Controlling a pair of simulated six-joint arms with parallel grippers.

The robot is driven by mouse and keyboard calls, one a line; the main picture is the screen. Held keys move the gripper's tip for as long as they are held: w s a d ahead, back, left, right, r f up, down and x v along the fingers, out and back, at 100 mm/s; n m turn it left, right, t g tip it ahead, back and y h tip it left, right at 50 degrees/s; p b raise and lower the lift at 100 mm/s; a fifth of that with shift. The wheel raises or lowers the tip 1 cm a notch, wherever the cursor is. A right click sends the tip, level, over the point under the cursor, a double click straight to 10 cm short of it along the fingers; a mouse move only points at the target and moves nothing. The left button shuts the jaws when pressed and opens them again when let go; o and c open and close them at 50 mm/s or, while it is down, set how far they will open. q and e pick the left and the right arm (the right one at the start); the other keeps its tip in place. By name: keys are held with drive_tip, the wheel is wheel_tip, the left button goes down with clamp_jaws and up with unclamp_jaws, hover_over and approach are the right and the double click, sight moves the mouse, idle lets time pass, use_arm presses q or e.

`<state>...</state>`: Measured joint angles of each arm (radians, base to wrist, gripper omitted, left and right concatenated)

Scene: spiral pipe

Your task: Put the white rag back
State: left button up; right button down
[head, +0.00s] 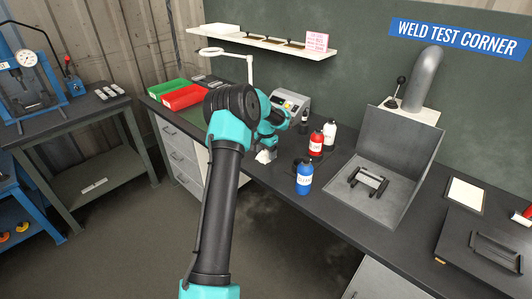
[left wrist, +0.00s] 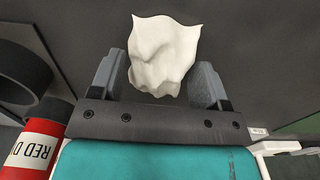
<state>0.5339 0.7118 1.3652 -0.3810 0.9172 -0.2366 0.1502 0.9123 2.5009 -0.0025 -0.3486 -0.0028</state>
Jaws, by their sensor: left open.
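The white rag (left wrist: 164,50) is crumpled and shows between the fingers of my left gripper (left wrist: 157,68) in the left wrist view. The fingers stand apart on either side of it; I cannot tell whether either one touches it. In the head view, a small white patch that looks like the rag (head: 265,156) is at the dark bench top, below my left gripper (head: 268,146). My arm hides part of the bench there. My right gripper is not in view.
A red bottle (head: 316,143), a white bottle (head: 329,136) and a blue bottle (head: 304,177) stand right of the gripper. A grey machine (head: 292,101) is behind. Red (head: 184,97) and green (head: 168,87) bins are at left. A metal booth (head: 388,185) stands further right.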

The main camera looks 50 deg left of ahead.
sight(266, 151)
use_arm(q)
wheel_tip(266, 151, up, 12)
drive_tip(key=shift+r, duration=0.2)
idle(0.4)
drive_tip(key=shift+f, duration=0.1)
